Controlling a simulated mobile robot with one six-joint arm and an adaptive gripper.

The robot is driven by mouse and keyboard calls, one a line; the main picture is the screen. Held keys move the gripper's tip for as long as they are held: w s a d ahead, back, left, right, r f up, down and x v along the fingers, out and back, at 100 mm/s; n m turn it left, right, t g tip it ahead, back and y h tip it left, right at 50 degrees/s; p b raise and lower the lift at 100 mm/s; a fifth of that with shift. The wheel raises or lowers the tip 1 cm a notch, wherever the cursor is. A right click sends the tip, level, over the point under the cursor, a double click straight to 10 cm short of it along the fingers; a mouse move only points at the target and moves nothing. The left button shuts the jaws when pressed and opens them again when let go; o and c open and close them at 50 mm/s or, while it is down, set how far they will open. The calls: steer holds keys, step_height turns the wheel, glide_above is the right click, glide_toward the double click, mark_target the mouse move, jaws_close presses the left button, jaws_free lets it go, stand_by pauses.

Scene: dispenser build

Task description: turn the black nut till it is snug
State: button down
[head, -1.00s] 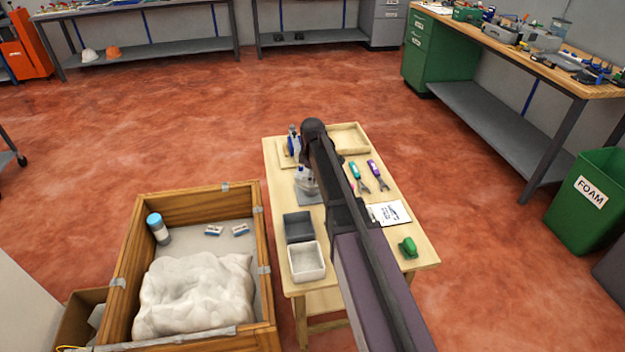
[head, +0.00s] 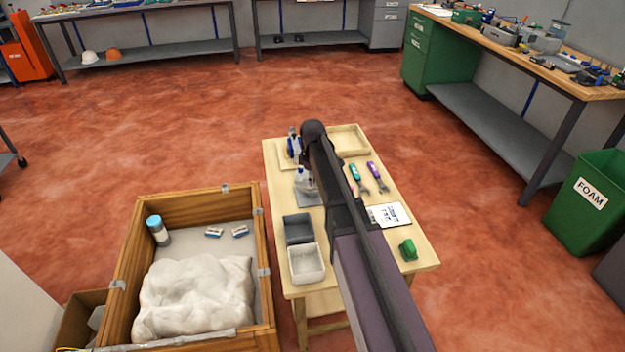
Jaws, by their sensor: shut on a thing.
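A blue upright piece (head: 294,143) stands at the far left of the small wooden table, just left of my wrist. My gripper (head: 304,157) shows only as a dark edge beside this piece. My own wrist and forearm cover its fingertips. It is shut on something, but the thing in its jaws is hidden. The black nut cannot be made out. A clear, bottle-like thing (head: 305,181) stands on a grey pad nearer the front, partly behind my arm.
The wooden table (head: 424,256) holds a grey bin (head: 298,228), a white bin (head: 306,264), a teal-handled tool (head: 356,174), a purple-handled tool (head: 374,171), a printed sheet (head: 388,215) and a green object (head: 408,250). An empty wooden tray (head: 348,141) is at the back. A crate (head: 190,208) stands left.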

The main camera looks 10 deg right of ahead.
steer(key=m, duration=1.2)
steer(key=shift+m, duration=0.4)
stand_by(0.3)
steer(key=c, duration=0.6)
jaws_free()
steer(key=shift+w, duration=0.1)
steer(key=shift+n, duration=0.4)
